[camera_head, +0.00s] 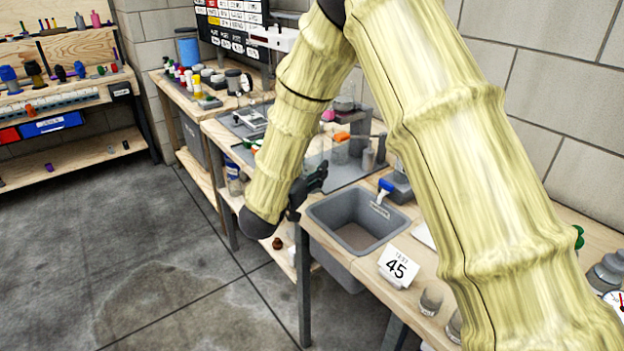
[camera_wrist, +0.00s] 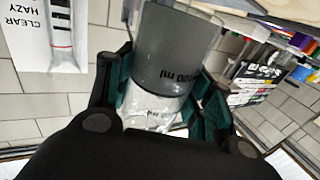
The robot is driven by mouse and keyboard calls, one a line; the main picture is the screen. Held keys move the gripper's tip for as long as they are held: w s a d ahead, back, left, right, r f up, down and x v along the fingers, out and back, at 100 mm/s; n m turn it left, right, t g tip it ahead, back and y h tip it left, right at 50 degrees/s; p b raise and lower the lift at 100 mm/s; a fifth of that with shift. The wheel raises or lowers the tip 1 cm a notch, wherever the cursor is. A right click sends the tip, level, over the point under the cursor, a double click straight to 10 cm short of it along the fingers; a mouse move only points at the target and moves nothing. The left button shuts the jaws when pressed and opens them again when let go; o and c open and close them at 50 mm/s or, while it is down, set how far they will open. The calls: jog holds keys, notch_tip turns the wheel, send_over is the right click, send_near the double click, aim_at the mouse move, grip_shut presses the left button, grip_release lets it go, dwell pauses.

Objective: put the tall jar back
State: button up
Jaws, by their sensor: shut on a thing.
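In the wrist view, my gripper (camera_wrist: 162,82) is shut on a jar (camera_wrist: 180,48), with one dark green-lined finger on each side. The jar is a smoky grey, see-through cylinder with dark lettering that reads upside down. A whitish, crinkled part (camera_wrist: 150,108) shows at its near end, between the fingers. In the head view, my gripper (camera_head: 311,182) is a small dark shape beside the left edge of the grey sink-like bin. The jar cannot be made out there. I cannot tell which jar in the place is the tall one.
Small grey jars (camera_head: 431,301) stand at the front right. Bottles crowd the far bench (camera_head: 183,97). A "CLEAR HAZY" chart (camera_wrist: 50,35) is at upper left in the wrist view.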

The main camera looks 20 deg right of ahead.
jog(key=shift+w+d, duration=0.25)
jog(key=shift+d, duration=0.2)
jog(key=shift+a+f, duration=0.1)
jog(key=shift+f, duration=1.65)
jog(key=shift+f, duration=0.45)
jog(key=o, duration=1.3)
jog(key=shift+s, duration=0.1)
jog(key=shift+r, duration=0.2)
jog(key=v, duration=1.2)
jog(key=shift+r+b, duration=0.2)
jog(key=shift+b, duration=0.1)
